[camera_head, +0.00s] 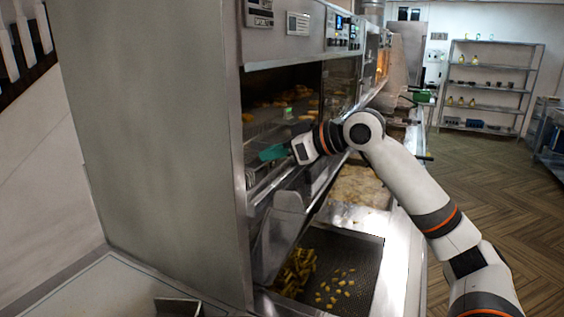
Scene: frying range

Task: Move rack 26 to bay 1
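My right arm comes in from the right, and its white gripper (291,151) reaches into the opening of the fryer cabinet. A teal piece (272,153), perhaps a handle, lies right at the gripper's tip; I cannot tell whether the fingers are closed on it. The fingers are too small and hidden to judge. No rack number or bay number is readable, so I cannot single out rack 26 or bay 1. Golden fried food (292,95) lies on a shelf inside the cabinet. My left gripper is out of view.
A large grey cabinet side panel (150,140) fills the left. Below the opening, a dark mesh tray (355,270) holds fries and small pieces. A metal scoop-like guard (280,230) hangs in front. Shelving (490,88) stands at the back right; the wooden floor (500,180) there is clear.

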